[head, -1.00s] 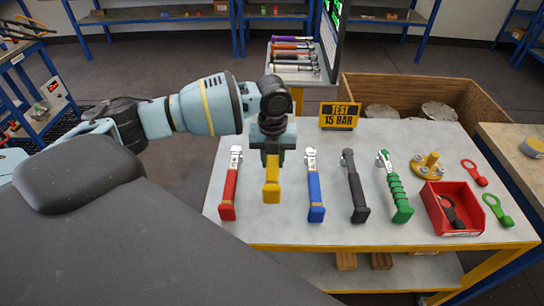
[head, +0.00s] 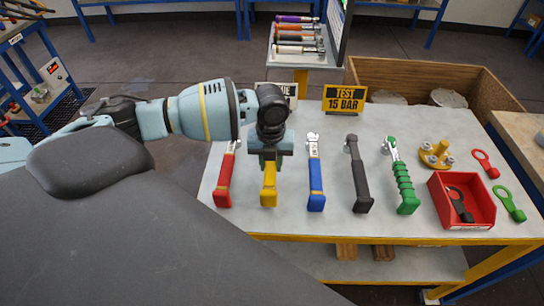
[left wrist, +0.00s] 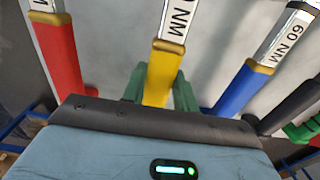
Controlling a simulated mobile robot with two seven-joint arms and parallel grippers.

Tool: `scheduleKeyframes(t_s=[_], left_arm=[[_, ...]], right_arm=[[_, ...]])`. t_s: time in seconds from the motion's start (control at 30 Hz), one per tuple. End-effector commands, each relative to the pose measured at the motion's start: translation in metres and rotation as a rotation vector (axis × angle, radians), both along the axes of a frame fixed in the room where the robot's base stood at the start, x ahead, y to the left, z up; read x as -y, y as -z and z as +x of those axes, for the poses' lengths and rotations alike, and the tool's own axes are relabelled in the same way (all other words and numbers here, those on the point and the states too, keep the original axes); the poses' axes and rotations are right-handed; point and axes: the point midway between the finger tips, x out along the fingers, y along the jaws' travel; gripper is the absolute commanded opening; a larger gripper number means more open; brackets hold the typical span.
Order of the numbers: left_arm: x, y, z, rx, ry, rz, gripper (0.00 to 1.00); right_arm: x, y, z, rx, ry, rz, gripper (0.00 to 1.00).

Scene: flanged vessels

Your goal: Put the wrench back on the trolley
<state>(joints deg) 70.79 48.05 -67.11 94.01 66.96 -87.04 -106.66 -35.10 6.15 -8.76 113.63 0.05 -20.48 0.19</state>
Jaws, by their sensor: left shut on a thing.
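My left gripper (head: 269,158) is shut on the yellow-handled wrench (head: 268,192). In the left wrist view its green fingers (left wrist: 160,88) stand on either side of the yellow handle (left wrist: 164,66). The wrench lies over the grey top of the trolley (head: 300,222), between the red wrench (head: 226,180) and the blue wrench (head: 315,185), roughly level with them. Its head is hidden behind my gripper in the head view. I cannot tell whether it touches the top. My right gripper is not in view.
A black wrench (head: 358,175) and a green wrench (head: 402,180) lie further right. Beyond are a yellow flanged part (head: 436,155), a red bin (head: 468,220) and loose red and green tags. A TEST 15 BAR sign (head: 344,98) and a partly hidden sign (head: 288,90) stand at the back edge.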

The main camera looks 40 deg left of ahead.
Motion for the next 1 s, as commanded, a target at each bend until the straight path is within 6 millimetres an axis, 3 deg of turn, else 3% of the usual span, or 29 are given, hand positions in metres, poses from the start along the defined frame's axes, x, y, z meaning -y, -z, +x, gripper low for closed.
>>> scheduleKeyframes(t_s=[0.97, 1.0], left_arm=[[0.0, 0.011, 0.001, 0.001, 0.0, -0.002, 0.02], [0.0, 0.012, 0.001, 0.002, 0.0, -0.002, 0.3]], right_arm=[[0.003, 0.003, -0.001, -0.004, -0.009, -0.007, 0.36], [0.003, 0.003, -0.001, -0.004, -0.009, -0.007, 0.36]])
